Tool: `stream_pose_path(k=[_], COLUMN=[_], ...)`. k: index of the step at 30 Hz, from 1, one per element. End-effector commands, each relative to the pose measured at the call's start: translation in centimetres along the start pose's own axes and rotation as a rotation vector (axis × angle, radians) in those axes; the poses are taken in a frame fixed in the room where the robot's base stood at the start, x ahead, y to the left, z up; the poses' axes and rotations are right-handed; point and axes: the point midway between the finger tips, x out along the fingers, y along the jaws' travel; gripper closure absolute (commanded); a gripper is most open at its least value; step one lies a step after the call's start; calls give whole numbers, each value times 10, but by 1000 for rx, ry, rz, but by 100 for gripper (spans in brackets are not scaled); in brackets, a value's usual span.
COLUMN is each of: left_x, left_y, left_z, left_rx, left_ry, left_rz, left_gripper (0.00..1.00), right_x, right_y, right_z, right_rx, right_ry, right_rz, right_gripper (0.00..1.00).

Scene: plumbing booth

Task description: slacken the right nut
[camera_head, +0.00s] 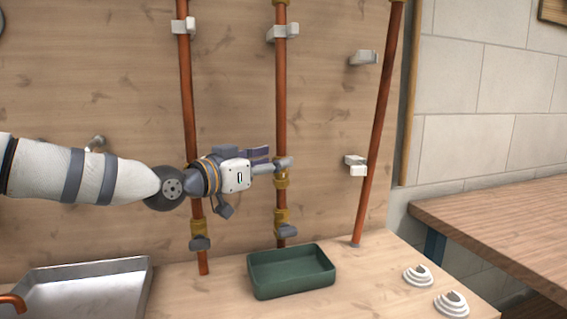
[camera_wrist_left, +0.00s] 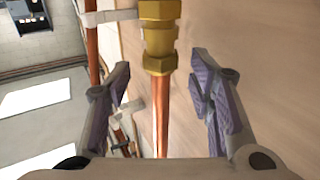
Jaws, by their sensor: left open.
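In the left wrist view, my open fingers (camera_wrist_left: 162,92) stand either side of the copper pipe's line of sight, with nothing held. The brass fitting (camera_wrist_left: 159,38) shows there at the top, with stacked nuts. Whether a finger touches the pipe I cannot tell. My right gripper is in neither view.
Lower on the middle pipe is a brass valve with a grey handle (camera_head: 287,231). The left pipe (camera_head: 187,90) runs behind my wrist. A loose-looking pipe (camera_head: 379,110) leans at right. A green tray (camera_head: 290,285), a metal basin (camera_head: 85,290) and white ringed pieces (camera_head: 451,303) are on the bench.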

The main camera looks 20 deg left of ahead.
Motion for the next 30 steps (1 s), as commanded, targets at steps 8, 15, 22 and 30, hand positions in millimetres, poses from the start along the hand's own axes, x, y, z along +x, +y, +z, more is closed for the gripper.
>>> stream_pose_path(k=[8, 15, 22, 30], left_x=[33, 34, 33, 33], left_y=[0, 0, 0, 2], left_z=[0, -2, -2, -6], left_rx=[-1, -1, -1, 3], left_ry=[1, 2, 2, 3], left_rz=[0, 0, 0, -21], left_gripper=[52, 54, 100, 100], right_x=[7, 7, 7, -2], right_y=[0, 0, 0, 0], right_z=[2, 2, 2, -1], right_rx=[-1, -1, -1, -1], right_ry=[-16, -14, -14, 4], right_rz=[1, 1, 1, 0], right_gripper=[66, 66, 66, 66])
